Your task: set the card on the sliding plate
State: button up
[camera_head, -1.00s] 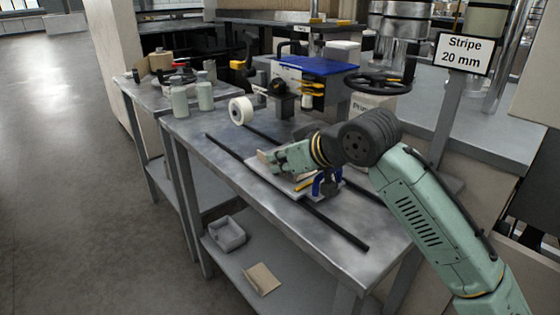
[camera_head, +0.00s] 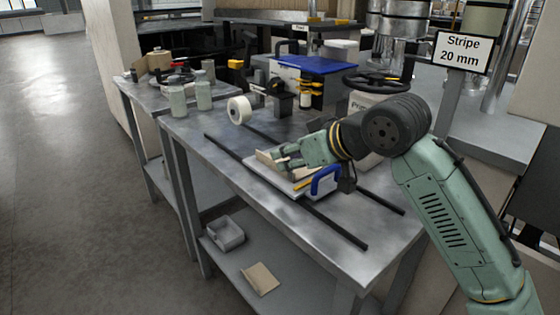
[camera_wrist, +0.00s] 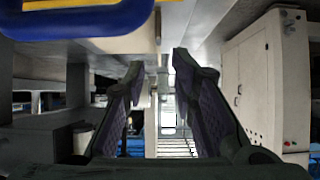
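A tan card (camera_head: 267,161) shows at the white sliding plate (camera_head: 290,190), partly hidden by my fingers; I cannot tell whether it lies flat or leans. The plate sits between two dark rails (camera_head: 330,231) on the metal table. A blue handle (camera_head: 325,179) stands at the plate's right part, and it fills the upper left of the wrist view (camera_wrist: 90,22). My gripper (camera_head: 280,159) is low over the plate, beside the card, pointing left. In the wrist view my gripper's fingers (camera_wrist: 155,85) are apart, with no card visible between them.
A white tape roll (camera_head: 239,110) stands behind the rails. A blue-topped machine (camera_head: 315,66) and a handwheel (camera_head: 377,82) are at the back. The lower shelf holds a grey bin (camera_head: 225,233) and another tan card (camera_head: 260,278). The table's front left is clear.

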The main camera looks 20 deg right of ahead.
jog(key=v, duration=0.7)
jog(key=shift+s+r, duration=0.15)
jog(key=shift+s, duration=0.05)
dwell(0.9)
